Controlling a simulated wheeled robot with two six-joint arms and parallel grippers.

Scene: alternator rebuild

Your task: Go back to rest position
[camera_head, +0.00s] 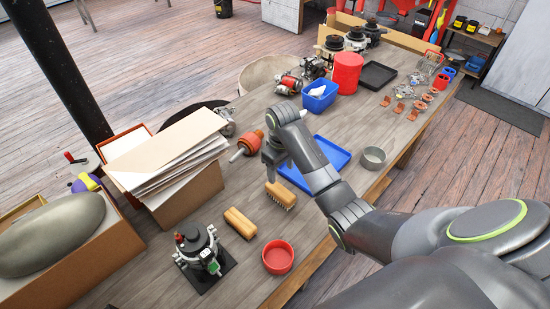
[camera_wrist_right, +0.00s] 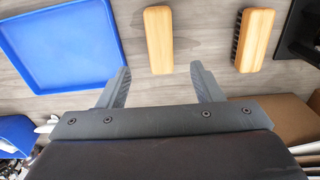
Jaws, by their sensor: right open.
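My right gripper (camera_head: 272,167) is over the middle of the workbench, close to a wooden brush (camera_head: 281,194) and the blue tray (camera_head: 322,164). In the right wrist view its two fingers (camera_wrist_right: 160,88) are spread apart with nothing between them. The brush (camera_wrist_right: 159,40) lies beyond the fingertips in that view, apart from them. A second brush (camera_wrist_right: 254,40) lies to its right, and the blue tray (camera_wrist_right: 62,45) to its left. My left gripper is not in view.
An alternator (camera_head: 199,251) stands on a black pad at the front, beside a red bowl (camera_head: 278,257). A box of papers (camera_head: 185,196) is at the left. A blue bin (camera_head: 319,97), a red canister (camera_head: 346,73) and a metal ring (camera_head: 373,158) stand on the bench.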

